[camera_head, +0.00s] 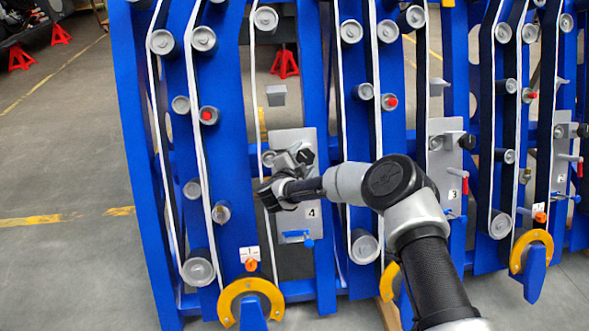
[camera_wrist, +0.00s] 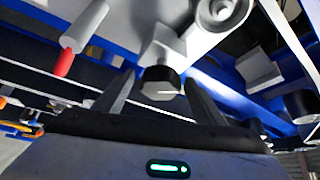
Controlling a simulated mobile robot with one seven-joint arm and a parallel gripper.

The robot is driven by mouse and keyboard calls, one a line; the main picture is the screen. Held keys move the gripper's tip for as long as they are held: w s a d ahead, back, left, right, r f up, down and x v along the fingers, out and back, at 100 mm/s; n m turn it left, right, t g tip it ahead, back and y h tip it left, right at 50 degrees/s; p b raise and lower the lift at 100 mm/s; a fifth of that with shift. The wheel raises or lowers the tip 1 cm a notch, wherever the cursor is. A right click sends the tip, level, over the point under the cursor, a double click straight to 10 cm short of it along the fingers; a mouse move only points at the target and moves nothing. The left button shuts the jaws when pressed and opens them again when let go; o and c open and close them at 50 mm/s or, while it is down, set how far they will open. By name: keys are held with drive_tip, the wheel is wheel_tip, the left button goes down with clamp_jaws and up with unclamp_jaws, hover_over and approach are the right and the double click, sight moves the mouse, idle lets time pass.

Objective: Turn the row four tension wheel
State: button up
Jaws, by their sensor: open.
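The row four grey plate (camera_head: 292,143), marked 4, is mounted between blue uprights left of centre in the head view. A black hexagonal knob (camera_head: 305,156) sits on its upper right; I take it as the tension wheel. In the wrist view the dark knob (camera_wrist: 161,83) is on a grey bracket, between the two fingertips of my gripper (camera_wrist: 160,77). The fingers are open, one on each side, with visible gaps. Contact cannot be told. In the head view my gripper (camera_head: 274,191) is in front of the plate and hides its middle.
A red-tipped grey handle (camera_wrist: 64,62) is left of the fingers in the wrist view. A roller (camera_wrist: 222,11) is at upper right. A small blue knob (camera_head: 309,244) is low on the plate. Plate 3 (camera_head: 437,172) stands to the right. White belts and blue frames surround the space.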

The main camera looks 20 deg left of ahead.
drive_tip(key=p+v, duration=0.3)
drive_tip(key=v, duration=1.2)
drive_tip(key=shift+s, duration=0.4)
drive_tip(key=shift+r, duration=0.1)
